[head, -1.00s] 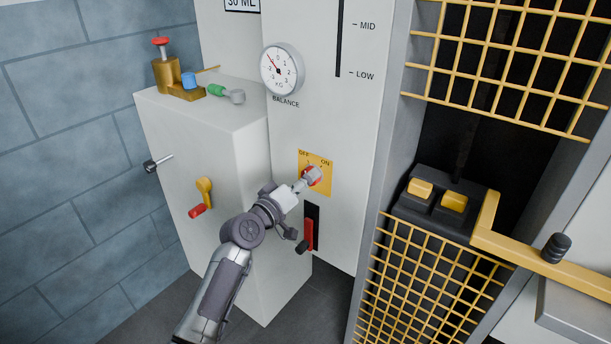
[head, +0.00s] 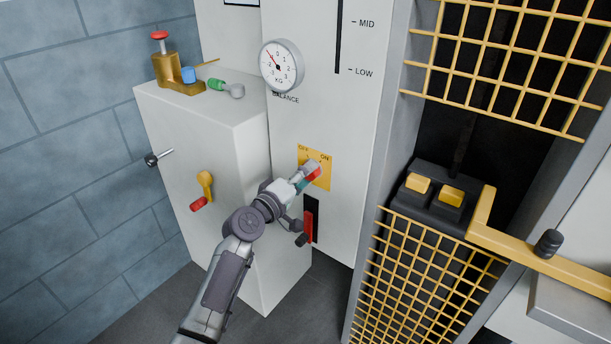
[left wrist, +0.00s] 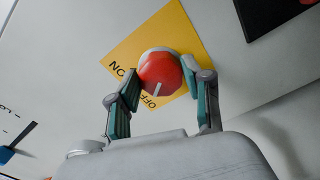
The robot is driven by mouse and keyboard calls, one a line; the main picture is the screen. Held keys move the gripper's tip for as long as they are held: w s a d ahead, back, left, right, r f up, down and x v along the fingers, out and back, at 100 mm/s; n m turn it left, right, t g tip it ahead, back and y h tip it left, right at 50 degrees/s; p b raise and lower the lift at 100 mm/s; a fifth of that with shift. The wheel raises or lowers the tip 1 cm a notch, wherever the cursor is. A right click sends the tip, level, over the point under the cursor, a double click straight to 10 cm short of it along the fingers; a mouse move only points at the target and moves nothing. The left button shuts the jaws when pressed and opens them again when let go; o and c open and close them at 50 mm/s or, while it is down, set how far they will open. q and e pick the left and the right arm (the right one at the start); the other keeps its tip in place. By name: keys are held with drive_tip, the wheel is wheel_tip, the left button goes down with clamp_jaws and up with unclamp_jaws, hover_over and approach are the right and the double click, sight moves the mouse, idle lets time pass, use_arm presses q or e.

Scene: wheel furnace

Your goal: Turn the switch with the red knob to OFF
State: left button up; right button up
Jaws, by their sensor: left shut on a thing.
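The switch is a yellow plate (head: 323,182) with OFF at its upper left and ON at its upper right, on the white cabinet front. Its round red knob (left wrist: 160,72) sits between the two fingers of my left gripper (left wrist: 164,97), which is shut on it. A white mark on the knob points to the side of the OFF label in the left wrist view. In the head view my left gripper (head: 308,177) covers most of the knob. My right gripper is in neither view.
A red-handled lever (head: 308,226) in a black slot is just below the switch. The balance dial (head: 281,66) is above. A yellow lever with a red grip (head: 199,204) is on the box at left. A yellow grille (head: 425,275) stands to the right.

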use_arm(q)
drive_tip(key=o, duration=1.1)
drive_tip(key=shift+o, duration=0.2)
drive_tip(key=shift+a, duration=0.1)
drive_tip(key=v, duration=1.2)
